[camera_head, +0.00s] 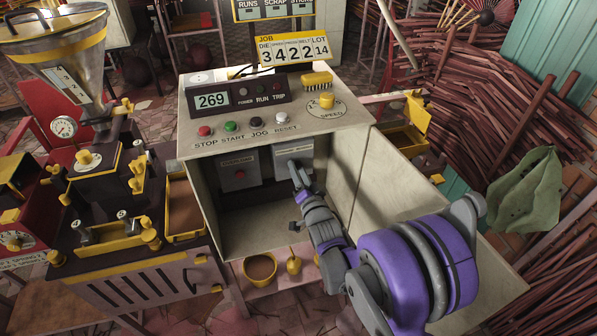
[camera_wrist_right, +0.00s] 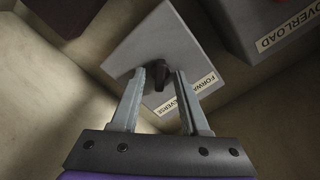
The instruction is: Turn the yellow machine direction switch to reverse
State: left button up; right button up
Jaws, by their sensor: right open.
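The direction switch is a grey box inside the open cabinet under the control panel; it shows in the head view (camera_head: 292,151), partly hidden by my right gripper (camera_head: 298,178). In the right wrist view, the switch box (camera_wrist_right: 150,42) has a small dark knob (camera_wrist_right: 160,80) and a white label (camera_wrist_right: 197,92) reading FORWARD and REVERSE, partly covered by a finger. My right gripper (camera_wrist_right: 159,76) is open, with its fingertips on either side of the knob. I cannot tell whether they touch it. My left gripper is not in view.
A grey OVERLOAD box (camera_head: 238,170) with a red button sits left of the switch box. The cabinet wall (camera_head: 348,165) stands close on the right. Buttons and a yellow speed knob (camera_head: 327,100) are on the panel above. The cabinet's lower space is empty.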

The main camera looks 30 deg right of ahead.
jog(key=v, duration=1)
jog(key=shift+s, duration=0.35)
jog(key=shift+a, duration=0.2)
jog(key=s+a+f+n+g+y, duration=0.25)
jog(key=s+a+n+g, duration=0.4)
jog(key=s, duration=0.45)
jog(key=s+a+f+n+g+y, duration=0.2)
jog(key=s+a+f+n+g, duration=0.2)
jog(key=s+a+n+g, duration=0.45)
pick_arm(q)
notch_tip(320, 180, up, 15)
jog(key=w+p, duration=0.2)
jog(key=p, duration=1.1)
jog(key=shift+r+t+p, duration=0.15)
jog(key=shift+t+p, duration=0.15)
jog(key=shift+p, duration=0.1)
pick_arm(e)
notch_tip(320, 180, up, 15)
jog(key=w+d+m+t, duration=0.1)
jog(key=d+m+t, duration=0.1)
jog(key=m, duration=0.1)
jog(key=shift+w+d+t, duration=0.15)
jog(key=shift+w+t, duration=0.05)
jog(key=shift+t, duration=0.2)
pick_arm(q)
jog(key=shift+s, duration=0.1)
pick_arm(e)
jog(key=shift+s+h, duration=0.2)
jog(key=shift+h, duration=0.05)
